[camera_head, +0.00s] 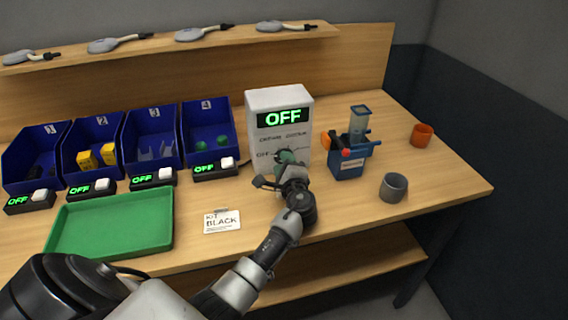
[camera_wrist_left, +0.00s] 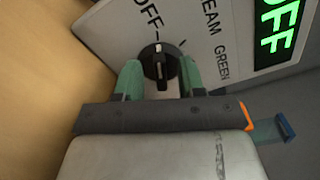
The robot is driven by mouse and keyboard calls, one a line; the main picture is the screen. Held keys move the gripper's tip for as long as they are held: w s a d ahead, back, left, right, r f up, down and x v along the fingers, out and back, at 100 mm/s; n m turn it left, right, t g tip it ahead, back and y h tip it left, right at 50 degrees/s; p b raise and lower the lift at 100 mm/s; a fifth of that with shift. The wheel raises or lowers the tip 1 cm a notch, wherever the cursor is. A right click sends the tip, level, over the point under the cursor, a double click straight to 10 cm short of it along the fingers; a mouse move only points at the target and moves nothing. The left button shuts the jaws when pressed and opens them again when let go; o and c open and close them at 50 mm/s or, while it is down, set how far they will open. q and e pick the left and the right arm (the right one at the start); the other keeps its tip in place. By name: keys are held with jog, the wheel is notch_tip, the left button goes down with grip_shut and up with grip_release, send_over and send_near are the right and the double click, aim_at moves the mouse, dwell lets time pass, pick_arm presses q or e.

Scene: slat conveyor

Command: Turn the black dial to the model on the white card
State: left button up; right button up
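The black dial (camera_wrist_left: 158,64) sits on the front of a white box (camera_head: 281,97) whose display reads OFF. In the left wrist view its white mark points up the picture, towards the OFF label. CREAM and GREEN are printed further right; any other label is hidden. The white card (camera_head: 222,222) lies on the bench and reads KIT BLACK. My left gripper (camera_head: 287,158) is at the box front and hides the dial in the head view. Its green fingers (camera_wrist_left: 159,72) are open, one on each side of the dial; I cannot tell whether they touch it. My right gripper is not in view.
A green tray (camera_head: 115,222) and blue bins (camera_head: 209,127) stand left of the box. A blue device (camera_head: 347,163) with a clear hopper, a grey cup (camera_head: 393,187) and an orange cup (camera_head: 421,134) stand to the right. Bare bench lies around the card.

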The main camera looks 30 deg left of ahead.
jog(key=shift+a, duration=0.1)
pick_arm(q)
jog(key=shift+c, duration=1)
grip_shut()
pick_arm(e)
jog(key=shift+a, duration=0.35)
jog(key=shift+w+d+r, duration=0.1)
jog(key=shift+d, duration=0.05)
